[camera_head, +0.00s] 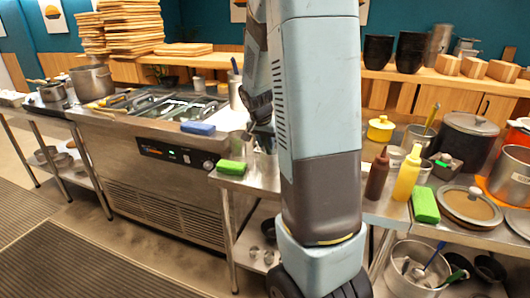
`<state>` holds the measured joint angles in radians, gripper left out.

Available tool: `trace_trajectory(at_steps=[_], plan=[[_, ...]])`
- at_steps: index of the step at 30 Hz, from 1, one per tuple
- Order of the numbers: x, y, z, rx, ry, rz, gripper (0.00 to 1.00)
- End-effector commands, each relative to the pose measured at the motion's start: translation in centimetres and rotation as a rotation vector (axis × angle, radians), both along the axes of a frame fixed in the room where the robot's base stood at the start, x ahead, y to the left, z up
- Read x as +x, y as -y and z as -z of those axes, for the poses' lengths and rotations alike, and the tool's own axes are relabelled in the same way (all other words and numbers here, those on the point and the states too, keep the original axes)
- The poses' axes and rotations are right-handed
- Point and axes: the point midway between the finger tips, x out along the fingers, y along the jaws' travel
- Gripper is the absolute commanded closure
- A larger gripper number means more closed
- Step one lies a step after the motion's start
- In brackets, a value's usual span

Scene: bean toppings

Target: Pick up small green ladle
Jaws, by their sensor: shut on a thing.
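My gripper (260,118) shows only in part, as a dark shape beside the near column of my arm. It is over the end of the counter, above some metal containers. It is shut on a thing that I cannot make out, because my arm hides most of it. I cannot clearly identify the small green ladle.
A green sponge (231,167) and a blue sponge (198,128) lie near the counter's edge. A brown bottle (377,178), a yellow bottle (406,175), another green sponge (425,205) and a lidded pan (470,205) crowd the right counter. The floor at left is clear.

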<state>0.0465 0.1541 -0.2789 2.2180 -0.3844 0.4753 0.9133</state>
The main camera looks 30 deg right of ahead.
Motion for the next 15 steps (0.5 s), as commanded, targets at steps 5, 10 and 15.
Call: trace_trajectory(at_steps=[5,10,15], plan=[[0.00,-0.03,0.00,0.000,0.000,0.000,0.98],[0.00,-0.05,-0.01,0.000,0.000,-0.001,1.00],[0.02,-0.05,-0.28,0.000,0.000,-0.001,1.00]])
